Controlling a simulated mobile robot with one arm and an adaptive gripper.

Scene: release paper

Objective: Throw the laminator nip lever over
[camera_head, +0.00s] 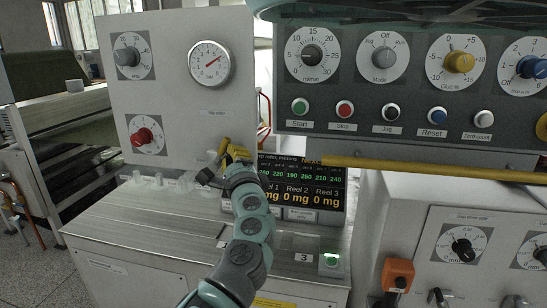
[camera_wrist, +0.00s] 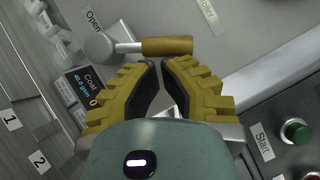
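The nip lever shows in the wrist view, with a round grey hub (camera_wrist: 99,46) and a tan-yellow handle (camera_wrist: 167,46) pointing right in the picture. An "Open" label (camera_wrist: 93,20) is beside the hub. My gripper (camera_wrist: 161,66) has its yellow ribbed fingers just below the handle in that view, with a narrow gap between the dark pads. I see nothing held between them. Whether the fingertips touch the handle is unclear. In the head view my gripper (camera_head: 236,153) is at the lower right of the grey panel, below the "Nip roller" label (camera_head: 217,112), and largely hides the lever.
The grey panel (camera_head: 175,85) carries dials and a round gauge (camera_head: 209,63). A dark button console (camera_head: 400,90) stands to the right, above a long yellow bar (camera_head: 430,170). A display (camera_head: 318,188) sits right behind my arm.

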